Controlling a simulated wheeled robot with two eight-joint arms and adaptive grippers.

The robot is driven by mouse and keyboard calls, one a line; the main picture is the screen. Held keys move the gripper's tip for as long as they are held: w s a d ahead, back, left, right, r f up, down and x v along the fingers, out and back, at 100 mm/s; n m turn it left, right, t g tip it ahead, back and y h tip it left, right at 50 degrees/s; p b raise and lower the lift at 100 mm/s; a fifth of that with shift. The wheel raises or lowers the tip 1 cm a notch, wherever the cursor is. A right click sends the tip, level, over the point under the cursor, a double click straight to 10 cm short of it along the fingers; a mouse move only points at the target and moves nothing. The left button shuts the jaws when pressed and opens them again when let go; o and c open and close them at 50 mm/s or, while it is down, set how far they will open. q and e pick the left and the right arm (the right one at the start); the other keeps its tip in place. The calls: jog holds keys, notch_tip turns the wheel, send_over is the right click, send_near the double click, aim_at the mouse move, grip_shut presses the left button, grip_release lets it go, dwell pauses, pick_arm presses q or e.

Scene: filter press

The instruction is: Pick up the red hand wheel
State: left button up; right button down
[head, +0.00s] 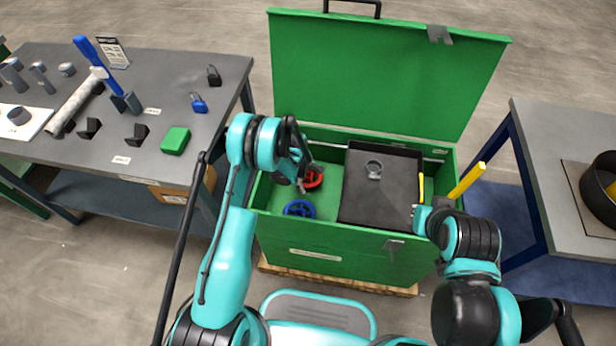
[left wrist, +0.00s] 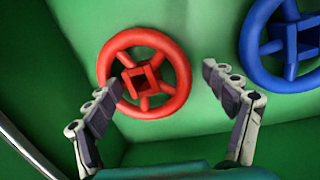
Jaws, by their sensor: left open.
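The red hand wheel (head: 316,178) lies on the green floor of the open green chest (head: 330,231), near its back left part. In the left wrist view the wheel (left wrist: 151,76) shows its round rim, spokes and square hub. My left gripper (head: 303,172) is over the wheel and hides part of it in the head view. In the left wrist view its two fingers (left wrist: 160,85) are spread, with nothing between them but the view of the wheel. My right gripper (head: 420,212) is at the chest's right side; its jaws are too small to judge.
A blue hand wheel (head: 299,209) lies nearby in the chest, also in the left wrist view (left wrist: 290,45). A dark tray (head: 372,200) fills the chest's right part. The raised lid (head: 380,75) stands behind. Tables (head: 190,75) flank the chest.

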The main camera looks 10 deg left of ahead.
pick_arm(q)
jog(key=c, duration=1.3)
jog(key=shift+r, duration=0.1)
jog(key=shift+c, duration=0.2)
